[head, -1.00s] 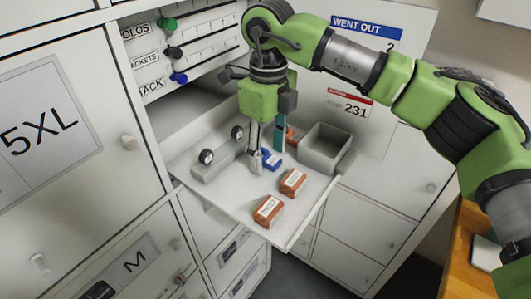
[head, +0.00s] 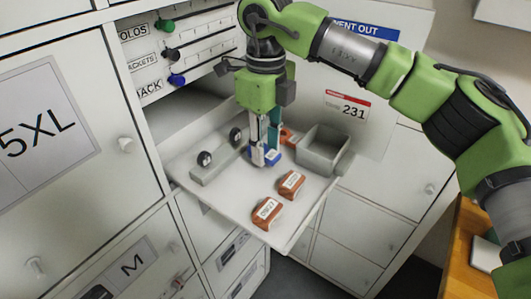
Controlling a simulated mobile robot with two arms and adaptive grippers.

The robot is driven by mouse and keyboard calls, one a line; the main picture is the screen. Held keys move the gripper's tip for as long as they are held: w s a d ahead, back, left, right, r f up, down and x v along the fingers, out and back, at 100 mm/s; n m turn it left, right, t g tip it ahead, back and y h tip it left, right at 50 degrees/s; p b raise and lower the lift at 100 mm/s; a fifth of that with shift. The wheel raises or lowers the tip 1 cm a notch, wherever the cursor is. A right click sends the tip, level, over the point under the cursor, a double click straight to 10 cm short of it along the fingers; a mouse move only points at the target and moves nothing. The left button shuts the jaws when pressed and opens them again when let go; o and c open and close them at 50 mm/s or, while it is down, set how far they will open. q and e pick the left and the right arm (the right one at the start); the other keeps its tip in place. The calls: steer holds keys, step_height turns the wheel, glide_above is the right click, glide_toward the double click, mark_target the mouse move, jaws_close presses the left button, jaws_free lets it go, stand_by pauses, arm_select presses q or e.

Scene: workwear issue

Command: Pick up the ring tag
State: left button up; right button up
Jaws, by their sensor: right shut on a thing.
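My right gripper (head: 264,158) points down over the pull-out shelf (head: 232,205). It is shut on a small blue block (head: 271,157) with a white label, at about shelf height. The fingers hide part of the block, and I cannot tell whether it still touches the shelf. No ring shape is clear on it at this size. My left gripper is not in view.
Two orange-brown labelled blocks (head: 290,184) (head: 267,213) lie nearer the shelf's front edge. Another orange piece (head: 288,137) is partly hidden behind the gripper. A grey open bin (head: 322,150) stands right, and a grey holder with dark round knobs (head: 217,165) left.

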steer(key=s+a+r+b, duration=0.1)
steer(key=s+r+b, duration=0.2)
steer(key=s+r, duration=0.2)
steer(key=shift+a+r, duration=0.25)
steer(key=shift+r, duration=0.7)
steer(key=s+r, duration=0.1)
steer(key=s, duration=0.1)
steer(key=s+a+r+b, duration=0.1)
steer(key=s, duration=0.2)
steer(key=s+a+r+b, duration=0.1)
steer(key=s, duration=0.2)
steer(key=shift+r, duration=0.35)
steer(key=shift+c, duration=0.2)
steer(key=shift+s+a+r, duration=0.15)
steer(key=shift+s+r, duration=0.05)
steer(key=shift+s, duration=0.15)
